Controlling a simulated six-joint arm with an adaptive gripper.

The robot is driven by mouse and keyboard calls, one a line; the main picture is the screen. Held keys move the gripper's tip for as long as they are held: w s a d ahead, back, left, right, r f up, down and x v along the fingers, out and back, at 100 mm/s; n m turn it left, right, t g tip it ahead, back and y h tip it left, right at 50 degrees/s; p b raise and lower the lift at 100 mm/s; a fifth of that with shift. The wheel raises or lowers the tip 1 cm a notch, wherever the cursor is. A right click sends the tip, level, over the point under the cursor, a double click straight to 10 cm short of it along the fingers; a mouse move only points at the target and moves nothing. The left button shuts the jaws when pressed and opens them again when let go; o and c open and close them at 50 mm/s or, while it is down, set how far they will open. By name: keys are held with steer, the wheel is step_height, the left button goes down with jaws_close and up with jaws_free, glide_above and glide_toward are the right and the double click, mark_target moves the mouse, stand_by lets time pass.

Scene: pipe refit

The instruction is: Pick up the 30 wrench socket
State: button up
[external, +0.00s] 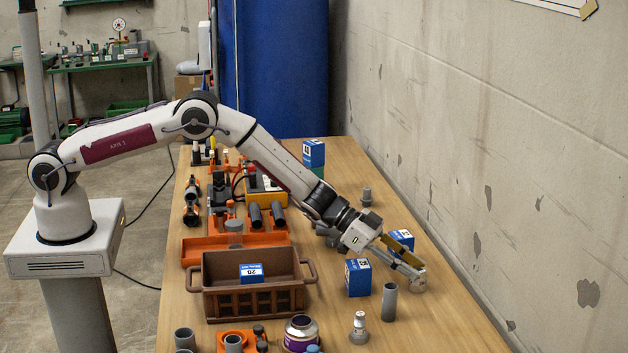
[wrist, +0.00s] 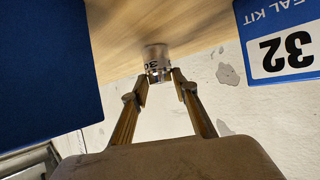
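The socket (wrist: 157,62) is a short grey-silver cylinder with a light band. Its dark marking looks like 30, partly cut off by the viewing angle. In the external view the socket (external: 418,282) stands on the wooden table at the tip of my gripper (external: 407,268). In the wrist view my gripper (wrist: 161,82) has its two fingers apart, with the tips at either side of the socket's near end. I see no clear grip on it; contact is hard to tell.
A blue box (external: 358,278) and a grey pipe (external: 389,302) stand close to my gripper's left. Another blue box (external: 401,241) is behind it; one marked 32 (wrist: 285,50) shows in the wrist view. A brown crate (external: 212,305) stands further left. The wall (external: 470,190) is to the right.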

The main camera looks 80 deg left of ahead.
mark_target(408, 287)
steer(key=c, duration=0.5)
steer(key=shift+o, duration=0.2)
steer(key=shift+r, duration=0.2)
step_height(408, 287, up, 10)
steer(key=shift+f, duration=0.15)
stand_by(0.5)
